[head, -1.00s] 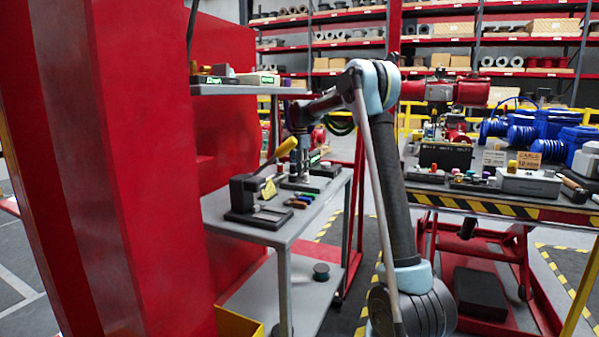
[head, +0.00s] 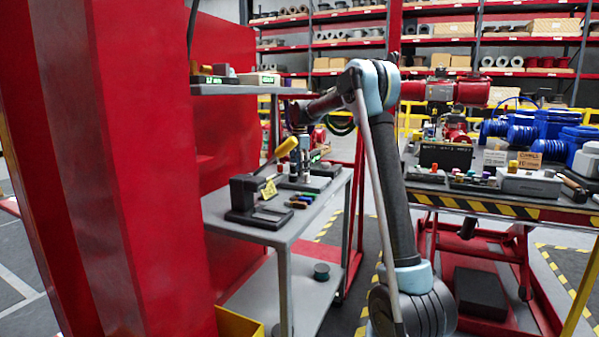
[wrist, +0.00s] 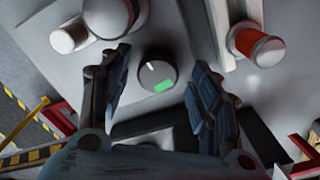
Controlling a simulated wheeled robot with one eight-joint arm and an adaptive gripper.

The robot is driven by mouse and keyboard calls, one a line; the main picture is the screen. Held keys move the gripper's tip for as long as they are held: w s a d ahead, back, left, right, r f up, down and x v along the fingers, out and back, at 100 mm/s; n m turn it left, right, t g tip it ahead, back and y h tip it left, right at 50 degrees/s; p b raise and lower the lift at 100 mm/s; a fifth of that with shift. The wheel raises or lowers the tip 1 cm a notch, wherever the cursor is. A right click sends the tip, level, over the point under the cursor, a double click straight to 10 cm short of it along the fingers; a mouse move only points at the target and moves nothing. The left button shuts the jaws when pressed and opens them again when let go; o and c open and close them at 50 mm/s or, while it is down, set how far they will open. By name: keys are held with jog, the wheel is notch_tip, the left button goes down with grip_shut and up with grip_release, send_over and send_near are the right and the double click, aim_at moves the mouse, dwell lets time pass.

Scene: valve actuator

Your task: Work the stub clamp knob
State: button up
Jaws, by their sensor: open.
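In the wrist view a round dark knob (wrist: 157,72) with a white mark and a green patch on its face sits on a light grey surface. I take it for the stub clamp knob. My gripper (wrist: 158,95) is open, one finger to the left of the knob and one to the right, with visible gaps on both sides. Whether the fingertips are level with the knob or above it, I cannot tell. In the head view my gripper (head: 300,168) points down over the grey cart; the knob cannot be made out there.
In the wrist view a white cylinder (wrist: 69,36) stands left of the knob and an orange-banded one (wrist: 258,45) right of it. In the head view a black device (head: 247,200) with a yellow handle stands on the cart (head: 272,236). A red panel (head: 150,170) is at left.

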notch_tip(320, 180, up, 12)
dwell(0.6)
jog(key=shift+d, duration=0.15)
jog(key=s+d+f+n+t, duration=0.1)
jog(key=s+d+f+n, duration=0.15)
jog(key=s+d, duration=0.95)
jog(key=s+d+f+n, duration=0.25)
jog(key=s+d, duration=0.45)
jog(key=s, duration=0.8)
jog(key=s+d+f+n, duration=0.3)
jog(key=s+d+f, duration=0.1)
jog(key=s+f, duration=0.7)
jog(key=s+d+f+n+t, duration=0.1)
jog(key=s+d+f+n, duration=0.2)
jog(key=s+f, duration=0.9)
jog(key=s+d, duration=0.1)
jog(key=s, duration=0.2)
jog(key=shift+d+f, duration=0.15)
jog(key=shift+d, duration=0.1)
